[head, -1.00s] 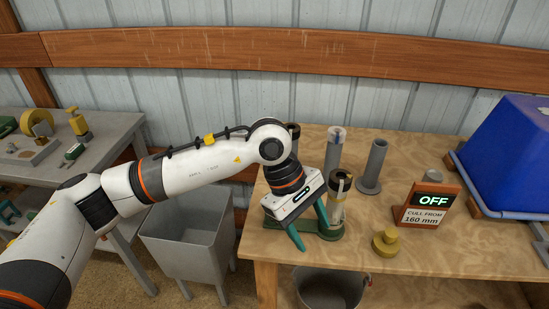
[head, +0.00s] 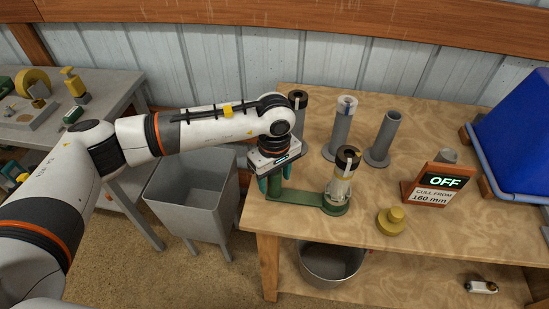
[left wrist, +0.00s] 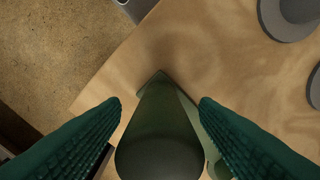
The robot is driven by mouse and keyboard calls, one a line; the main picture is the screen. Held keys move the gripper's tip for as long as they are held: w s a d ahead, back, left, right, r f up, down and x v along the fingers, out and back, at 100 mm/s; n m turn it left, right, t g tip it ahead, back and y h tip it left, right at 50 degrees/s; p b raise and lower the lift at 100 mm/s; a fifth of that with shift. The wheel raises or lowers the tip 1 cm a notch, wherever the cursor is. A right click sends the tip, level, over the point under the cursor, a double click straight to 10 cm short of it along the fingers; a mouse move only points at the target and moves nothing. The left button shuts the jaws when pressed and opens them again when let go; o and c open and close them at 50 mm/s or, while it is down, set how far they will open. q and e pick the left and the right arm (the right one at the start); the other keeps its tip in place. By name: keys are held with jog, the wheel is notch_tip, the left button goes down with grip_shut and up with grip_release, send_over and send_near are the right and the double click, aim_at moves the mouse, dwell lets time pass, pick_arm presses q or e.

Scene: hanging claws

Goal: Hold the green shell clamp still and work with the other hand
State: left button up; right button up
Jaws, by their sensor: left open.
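The green shell clamp (head: 300,197) stands on the wooden bench near its left front corner. Its flat bar runs from an upright post on the left to a round seat on the right, where a clear tube with a dark top (head: 341,180) stands. My left gripper (head: 275,181) points down over the post. In the left wrist view, the clamp's dark green post (left wrist: 160,130) stands between the two open, ridged green fingers (left wrist: 160,103), with a gap on both sides. My right gripper is not in view.
Grey upright tubes on round bases (head: 384,138) stand behind the clamp. A grey bin (head: 195,200) stands left of the bench.

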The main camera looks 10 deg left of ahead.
aim_at(275, 193)
pick_arm(q)
jog(key=shift+f, duration=1.25)
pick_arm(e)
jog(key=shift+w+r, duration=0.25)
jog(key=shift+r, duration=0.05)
pick_arm(q)
jog(key=shift+c, duration=0.5)
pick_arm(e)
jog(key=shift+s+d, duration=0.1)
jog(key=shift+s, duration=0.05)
pick_arm(q)
grip_shut()
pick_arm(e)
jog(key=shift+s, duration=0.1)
